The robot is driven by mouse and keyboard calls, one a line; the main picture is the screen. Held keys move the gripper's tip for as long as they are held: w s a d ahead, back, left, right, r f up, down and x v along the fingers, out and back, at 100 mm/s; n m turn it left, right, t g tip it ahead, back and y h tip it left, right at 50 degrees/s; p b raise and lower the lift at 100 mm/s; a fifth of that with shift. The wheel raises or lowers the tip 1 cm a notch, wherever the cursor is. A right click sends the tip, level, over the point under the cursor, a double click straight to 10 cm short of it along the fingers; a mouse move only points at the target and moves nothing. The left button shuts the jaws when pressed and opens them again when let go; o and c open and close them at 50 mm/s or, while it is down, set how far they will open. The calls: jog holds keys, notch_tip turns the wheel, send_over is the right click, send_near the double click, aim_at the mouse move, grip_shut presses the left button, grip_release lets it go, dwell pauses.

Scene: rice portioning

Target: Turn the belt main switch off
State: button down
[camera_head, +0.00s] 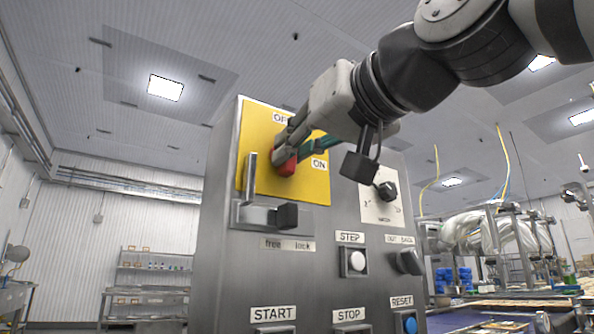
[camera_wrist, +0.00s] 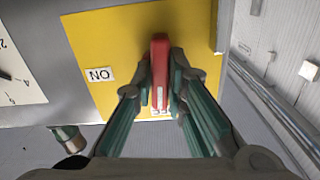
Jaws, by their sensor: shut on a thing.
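The belt main switch is a red handle (camera_head: 286,160) on a yellow plate (camera_head: 315,190) at the top of a grey metal control cabinet. OFF and ON labels stand beside it, OFF above and ON to the right in the head view. My gripper (camera_head: 290,148) is shut on the red handle, coming in from the upper right. In the wrist view the red handle (camera_wrist: 160,75) stands between the two green-padded fingers of my gripper (camera_wrist: 160,108), and the ON label is to its left.
Below the plate is a free/lock latch with a black knob (camera_head: 287,215). A black rotary knob (camera_head: 387,191), STEP button (camera_head: 357,260) and lower buttons share the panel. Shelving (camera_head: 150,280) stands back left, conveyors right.

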jog(key=shift+f+n, duration=0.1)
jog(key=shift+n, duration=0.5)
jog(key=c, duration=1.6)
grip_release()
jog(key=shift+s, duration=0.1)
jog(key=v, duration=1.2)
